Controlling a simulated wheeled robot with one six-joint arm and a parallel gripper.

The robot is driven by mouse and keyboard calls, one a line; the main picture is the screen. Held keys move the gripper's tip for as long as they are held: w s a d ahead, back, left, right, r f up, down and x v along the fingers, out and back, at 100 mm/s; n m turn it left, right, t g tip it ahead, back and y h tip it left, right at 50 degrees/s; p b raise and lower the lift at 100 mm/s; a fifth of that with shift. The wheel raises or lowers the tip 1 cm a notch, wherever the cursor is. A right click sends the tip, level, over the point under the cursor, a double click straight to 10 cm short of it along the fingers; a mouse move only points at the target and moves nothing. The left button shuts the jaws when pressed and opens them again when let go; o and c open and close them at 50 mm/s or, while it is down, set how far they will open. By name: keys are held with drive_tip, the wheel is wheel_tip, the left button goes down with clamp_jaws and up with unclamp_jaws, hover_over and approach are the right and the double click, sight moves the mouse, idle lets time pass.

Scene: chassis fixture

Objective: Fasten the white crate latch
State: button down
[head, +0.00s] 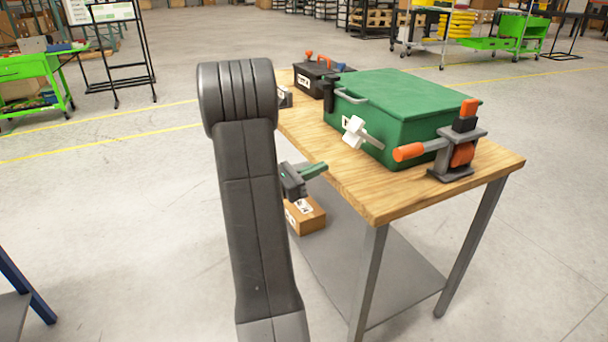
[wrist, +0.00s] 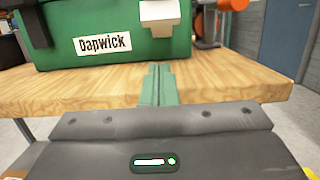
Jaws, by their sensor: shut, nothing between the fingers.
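The green crate (head: 395,105) stands lidded on the wooden bench. The white latch (head: 353,131) is on its front side and appears to stick out from it; its exact angle is unclear. In the wrist view the latch (wrist: 160,14) is at the top, right of the "Dapwick" label (wrist: 103,44). My gripper (head: 314,170) is in front of the bench edge, to the left of and below the latch in the head view, and apart from it. In the wrist view its green fingers (wrist: 158,84) are together and empty, pointing toward the crate below the latch.
A grey clamp with an orange handle (head: 408,152) stands at the crate's right front. A black toolbox (head: 316,78) is behind the crate to the left. The bench top (head: 375,195) is bare along its front edge. A brown box (head: 306,218) sits below, on the lower shelf.

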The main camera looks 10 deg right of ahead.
sight(366, 138)
drive_tip(key=d+r, duration=0.1)
drive_tip(key=w+d+r, duration=0.1)
drive_tip(key=d, duration=0.1)
drive_tip(key=d+r, duration=0.1)
drive_tip(key=d, duration=0.1)
drive_tip(key=shift+w+r, duration=0.1)
drive_tip(key=shift+w, duration=0.25)
drive_tip(key=shift+w+d+r, duration=0.15)
drive_tip(key=shift+d+r, duration=0.05)
drive_tip(key=shift+r, duration=0.15)
